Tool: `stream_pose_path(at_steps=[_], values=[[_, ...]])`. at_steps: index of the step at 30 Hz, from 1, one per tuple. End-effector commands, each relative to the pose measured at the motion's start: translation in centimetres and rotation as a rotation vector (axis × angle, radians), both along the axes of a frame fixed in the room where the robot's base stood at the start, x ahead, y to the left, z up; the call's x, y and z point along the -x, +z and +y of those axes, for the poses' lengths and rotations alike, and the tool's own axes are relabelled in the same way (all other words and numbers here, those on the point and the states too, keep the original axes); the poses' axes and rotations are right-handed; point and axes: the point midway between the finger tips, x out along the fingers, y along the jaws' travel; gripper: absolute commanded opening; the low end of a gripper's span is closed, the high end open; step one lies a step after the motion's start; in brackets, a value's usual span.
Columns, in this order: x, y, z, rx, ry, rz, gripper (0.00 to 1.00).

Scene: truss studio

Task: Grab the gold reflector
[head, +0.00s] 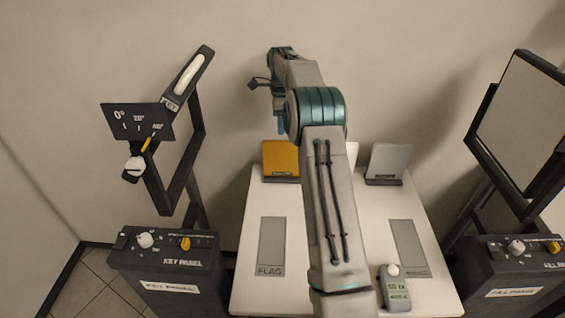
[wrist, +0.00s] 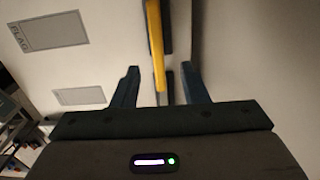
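The gold reflector (head: 278,158) stands upright in a dark base at the back left of the white table in the head view, its right side beside my arm. In the wrist view the gold reflector (wrist: 155,45) shows nearly edge-on as a narrow yellow strip. My gripper (wrist: 159,83) is open, one finger on each side of the strip's near end in the picture. I see no contact with either finger. In the head view my gripper (head: 281,124) points down just above the reflector, mostly hidden by my arm.
A silver-grey reflector (head: 389,160) stands at the table's back right; a white one (head: 352,153) is partly hidden behind my arm. The white table (head: 240,290) bears a grey FLAG patch (head: 271,246) and a meter (head: 395,289). Key panel (head: 168,262) left, fill panel (head: 512,270) right.

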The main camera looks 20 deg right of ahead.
Motion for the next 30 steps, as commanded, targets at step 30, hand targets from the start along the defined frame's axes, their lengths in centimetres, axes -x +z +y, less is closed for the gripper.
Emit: stream_pose_path(at_steps=[30], values=[[0.5,-11.3,-0.4,0.001,0.000,-0.001,0.40]])
